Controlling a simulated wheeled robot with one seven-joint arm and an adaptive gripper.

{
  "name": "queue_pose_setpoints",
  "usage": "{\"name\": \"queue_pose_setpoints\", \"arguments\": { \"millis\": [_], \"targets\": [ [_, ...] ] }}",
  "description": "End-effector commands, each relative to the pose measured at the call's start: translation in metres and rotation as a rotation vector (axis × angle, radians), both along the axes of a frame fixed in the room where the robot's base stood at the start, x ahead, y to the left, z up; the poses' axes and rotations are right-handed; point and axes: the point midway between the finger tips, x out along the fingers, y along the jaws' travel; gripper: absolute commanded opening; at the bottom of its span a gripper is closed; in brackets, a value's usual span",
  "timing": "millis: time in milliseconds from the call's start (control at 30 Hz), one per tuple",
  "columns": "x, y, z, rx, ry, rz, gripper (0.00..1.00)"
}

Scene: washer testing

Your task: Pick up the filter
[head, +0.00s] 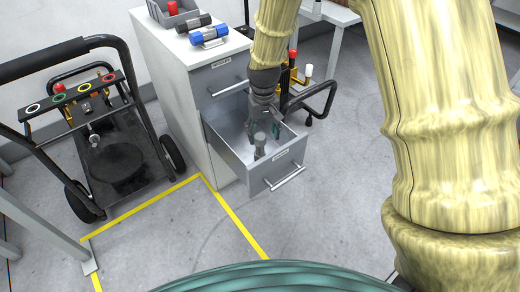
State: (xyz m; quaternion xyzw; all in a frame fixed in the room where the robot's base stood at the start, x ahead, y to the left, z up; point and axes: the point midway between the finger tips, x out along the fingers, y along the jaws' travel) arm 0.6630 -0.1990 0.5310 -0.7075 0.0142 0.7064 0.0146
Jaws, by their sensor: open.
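My gripper (263,128) points down into an open grey drawer (281,172) of a white cabinet. Its fingers are spread apart. A small grey upright piece (260,143), which looks like the filter, stands in the drawer below and between the fingers. It is small in view, and I cannot tell whether a finger touches it. My gripper and wrist hide part of the drawer's inside.
A black cart (115,160) stands at left. Yellow tape (235,222) marks the floor. The floor before the drawer is clear.

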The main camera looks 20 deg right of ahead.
Motion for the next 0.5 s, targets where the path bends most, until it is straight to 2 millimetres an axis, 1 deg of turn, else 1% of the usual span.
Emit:
{"name": "queue_pose_setpoints", "arguments": {
  "millis": [33, 200, 500],
  "targets": [
    [0.000, 0.000, -0.010, 0.000, 0.002, 0.001, 0.61],
    [0.000, 0.000, -0.034, 0.000, 0.003, 0.000, 0.61],
    [0.002, 0.001, -0.052, -0.001, 0.002, -0.002, 0.61]
  ]
}}
